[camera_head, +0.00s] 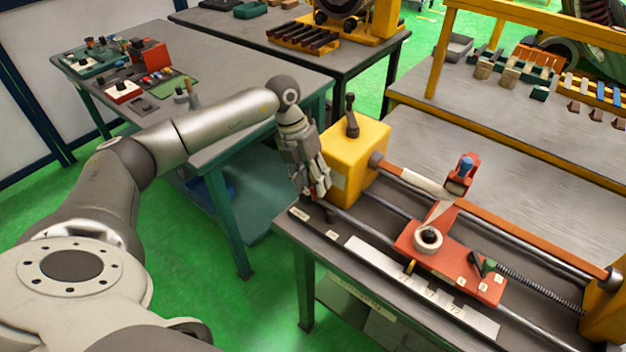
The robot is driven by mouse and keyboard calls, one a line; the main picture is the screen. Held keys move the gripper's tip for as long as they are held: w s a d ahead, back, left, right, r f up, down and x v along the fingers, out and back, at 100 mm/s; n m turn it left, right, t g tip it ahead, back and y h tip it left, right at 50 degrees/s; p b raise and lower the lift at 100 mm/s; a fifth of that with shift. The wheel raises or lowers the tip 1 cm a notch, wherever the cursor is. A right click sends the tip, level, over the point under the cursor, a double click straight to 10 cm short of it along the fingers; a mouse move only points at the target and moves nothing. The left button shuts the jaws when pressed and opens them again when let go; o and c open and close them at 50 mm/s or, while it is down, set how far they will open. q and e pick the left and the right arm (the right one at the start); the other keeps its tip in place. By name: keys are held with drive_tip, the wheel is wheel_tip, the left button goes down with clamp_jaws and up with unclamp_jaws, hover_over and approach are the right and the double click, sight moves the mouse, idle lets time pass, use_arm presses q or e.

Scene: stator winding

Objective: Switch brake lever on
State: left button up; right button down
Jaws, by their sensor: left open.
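The winding machine has a yellow box (358,160) at its left end, with a black lever (351,116) standing nearly upright on top. I cannot tell for certain whether this is the brake lever. My left gripper (316,193) is open, fingers pointing down, just left of the yellow box near the bench's front left corner. A small dark and reddish part (303,197) shows beside its fingertips; the fingers partly hide it, and I cannot tell if they touch it. My right gripper is out of view.
A red carriage (440,262) with a white ring sits on rails right of the yellow box. An orange bar (520,228) runs along the machine. A grey table (240,85) with parts stands behind my left arm.

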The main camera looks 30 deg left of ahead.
use_arm(q)
drive_tip(key=shift+s+d+f, duration=0.1)
drive_tip(key=shift+d+f, duration=0.05)
drive_tip(key=shift+f, duration=0.25)
drive_tip(key=c, duration=0.5)
clamp_jaws()
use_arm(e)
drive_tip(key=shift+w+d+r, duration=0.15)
